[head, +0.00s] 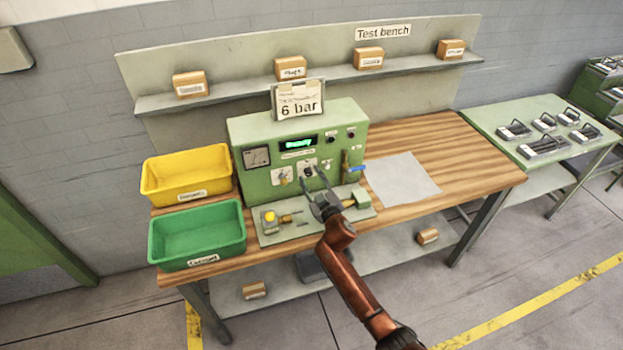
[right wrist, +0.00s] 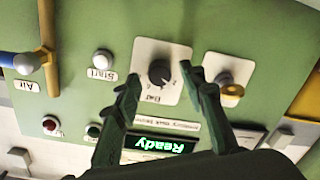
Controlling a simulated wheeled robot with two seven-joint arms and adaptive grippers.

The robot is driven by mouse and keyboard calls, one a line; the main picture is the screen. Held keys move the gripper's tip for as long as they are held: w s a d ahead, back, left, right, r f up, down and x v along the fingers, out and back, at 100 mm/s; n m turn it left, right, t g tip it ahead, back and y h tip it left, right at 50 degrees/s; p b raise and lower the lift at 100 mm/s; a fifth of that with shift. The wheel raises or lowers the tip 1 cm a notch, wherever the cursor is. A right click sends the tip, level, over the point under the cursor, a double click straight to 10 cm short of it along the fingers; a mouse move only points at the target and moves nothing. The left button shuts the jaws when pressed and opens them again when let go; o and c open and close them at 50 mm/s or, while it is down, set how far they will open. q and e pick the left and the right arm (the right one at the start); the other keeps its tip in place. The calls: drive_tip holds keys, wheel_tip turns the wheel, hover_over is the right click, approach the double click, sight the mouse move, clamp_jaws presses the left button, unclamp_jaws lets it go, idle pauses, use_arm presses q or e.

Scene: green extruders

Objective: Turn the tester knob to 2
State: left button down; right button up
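The green tester (head: 298,150) stands on the wooden bench with its lit display (head: 297,143) reading "Ready". Its dark round knob (right wrist: 160,72) sits on a white plate marked "Bar" in the right wrist view, which shows the panel turned over. The knob also shows small in the head view (head: 308,171). I cannot read which number it points at. My right gripper (head: 314,180) is in front of the panel. Its fingers (right wrist: 160,76) are open and spread to either side of the knob, with no clear contact. My left gripper is not in view.
A "6 bar" sign (head: 298,100) stands on the tester. A blue-handled air valve (head: 352,169) is right of the knob; a Start button (right wrist: 103,60) is close by. Yellow (head: 187,174) and green (head: 197,236) bins are at left. A paper sheet (head: 402,181) lies at right.

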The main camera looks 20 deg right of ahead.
drive_tip(key=shift+s, duration=0.1)
drive_tip(key=s, duration=1.1)
drive_tip(key=shift+s+d+r, duration=0.2)
drive_tip(key=shift+s+d, duration=0.2)
drive_tip(key=shift+d, duration=0.05)
